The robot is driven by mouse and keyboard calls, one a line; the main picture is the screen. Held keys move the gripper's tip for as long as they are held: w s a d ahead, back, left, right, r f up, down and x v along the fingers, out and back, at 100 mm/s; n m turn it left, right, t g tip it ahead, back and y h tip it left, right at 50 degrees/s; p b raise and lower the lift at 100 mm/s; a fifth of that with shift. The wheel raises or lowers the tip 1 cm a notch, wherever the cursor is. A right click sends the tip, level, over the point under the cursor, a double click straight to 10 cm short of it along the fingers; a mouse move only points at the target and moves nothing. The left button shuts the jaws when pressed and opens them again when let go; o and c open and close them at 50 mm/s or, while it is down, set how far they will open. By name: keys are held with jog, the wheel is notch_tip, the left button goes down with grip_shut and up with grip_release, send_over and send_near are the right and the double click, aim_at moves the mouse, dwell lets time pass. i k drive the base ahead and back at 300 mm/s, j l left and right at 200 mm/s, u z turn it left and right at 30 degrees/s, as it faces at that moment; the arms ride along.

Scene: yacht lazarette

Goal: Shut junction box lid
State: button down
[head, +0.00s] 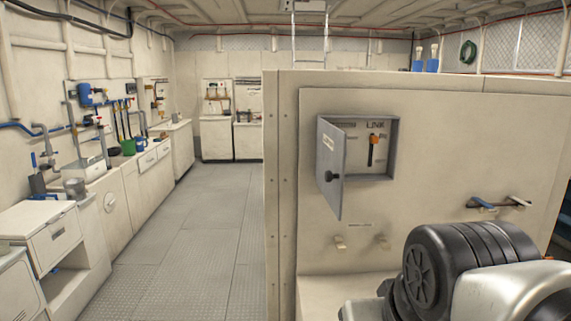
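The grey junction box (388,177) is set in the beige panel just right of the picture's middle. Its lid (336,168) is hinged on the left and stands open, swung out toward me, with a dark round knob (331,176) near its free edge. Inside the box are an orange-topped switch (373,150) and the lettering "LINK". My arm (450,268) shows at the bottom right, black and silver, below and right of the box and apart from the lid in the picture. My gripper is not in view.
Two small beige fittings (341,242) sit on the panel below the box. A ledge (340,292) runs below the panel. The grey floor (190,235) to the left is clear, with counters (125,200) along the left wall.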

aim_at(331, 149)
jog(key=l+z, duration=0.2)
jog(key=l, duration=1.45)
jog(key=i+j, duration=0.35)
jog(key=j, duration=0.2)
